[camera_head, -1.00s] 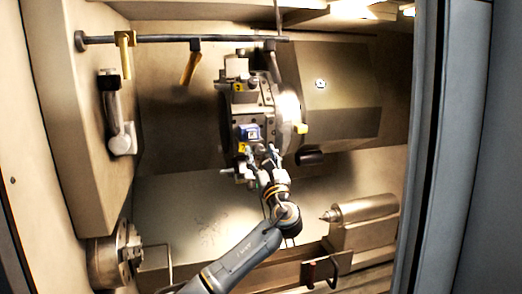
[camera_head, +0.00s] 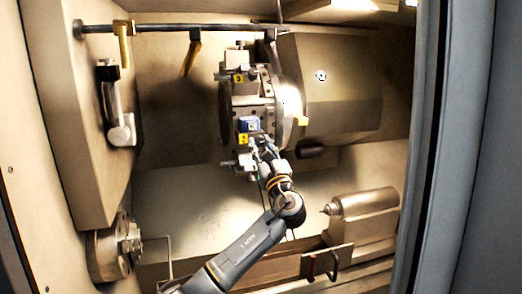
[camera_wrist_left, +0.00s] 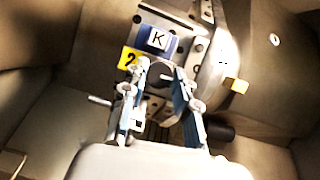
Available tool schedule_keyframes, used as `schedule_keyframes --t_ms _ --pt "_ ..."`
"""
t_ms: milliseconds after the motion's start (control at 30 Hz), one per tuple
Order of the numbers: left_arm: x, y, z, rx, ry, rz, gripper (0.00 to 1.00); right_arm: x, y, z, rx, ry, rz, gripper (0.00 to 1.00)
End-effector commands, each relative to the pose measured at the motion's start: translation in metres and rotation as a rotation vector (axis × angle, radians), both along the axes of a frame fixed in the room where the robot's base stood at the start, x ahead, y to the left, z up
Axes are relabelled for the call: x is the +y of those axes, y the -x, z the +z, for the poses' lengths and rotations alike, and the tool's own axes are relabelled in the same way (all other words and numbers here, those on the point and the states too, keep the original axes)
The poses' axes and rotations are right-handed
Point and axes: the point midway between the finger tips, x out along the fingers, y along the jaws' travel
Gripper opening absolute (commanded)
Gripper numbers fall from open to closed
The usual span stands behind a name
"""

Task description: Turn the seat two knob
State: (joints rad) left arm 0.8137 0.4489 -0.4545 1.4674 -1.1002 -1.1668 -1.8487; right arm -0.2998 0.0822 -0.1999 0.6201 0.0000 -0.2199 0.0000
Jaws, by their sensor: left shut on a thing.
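The yellow plate marked 2 (camera_head: 242,139) is on the turret (camera_head: 252,103), below a blue block marked K (camera_head: 249,124). In the left wrist view the plate (camera_wrist_left: 129,60) and the block (camera_wrist_left: 158,40) lie just beyond my fingertips. My left gripper (camera_head: 262,147) is at the turret's lower side, right of the plate. In the wrist view its two fingers (camera_wrist_left: 163,82) stand on either side of a dark round knob (camera_wrist_left: 160,75), shut on it. The knob is small, and its turn angle cannot be told. My right gripper is in neither view.
A yellow plate marked 3 (camera_head: 238,78) is higher on the turret. A dark cylinder (camera_head: 310,149) sticks out right of my gripper. The tailstock (camera_head: 365,203) is lower right, the chuck (camera_head: 108,250) lower left. A rail (camera_head: 160,29) runs along the top.

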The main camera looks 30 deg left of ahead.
Motion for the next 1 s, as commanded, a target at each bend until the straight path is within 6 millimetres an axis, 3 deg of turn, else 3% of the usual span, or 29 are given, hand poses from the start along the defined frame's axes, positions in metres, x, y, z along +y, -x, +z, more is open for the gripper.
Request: schedule_keyframes --t_ms 500,1000 --pt "-0.002 -0.002 -0.004 -0.341 0.291 -0.001 0.0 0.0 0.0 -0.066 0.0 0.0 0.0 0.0" --pt "-0.003 -0.004 0.002 -0.702 0.599 -0.001 0.0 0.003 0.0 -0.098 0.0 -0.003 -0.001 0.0"
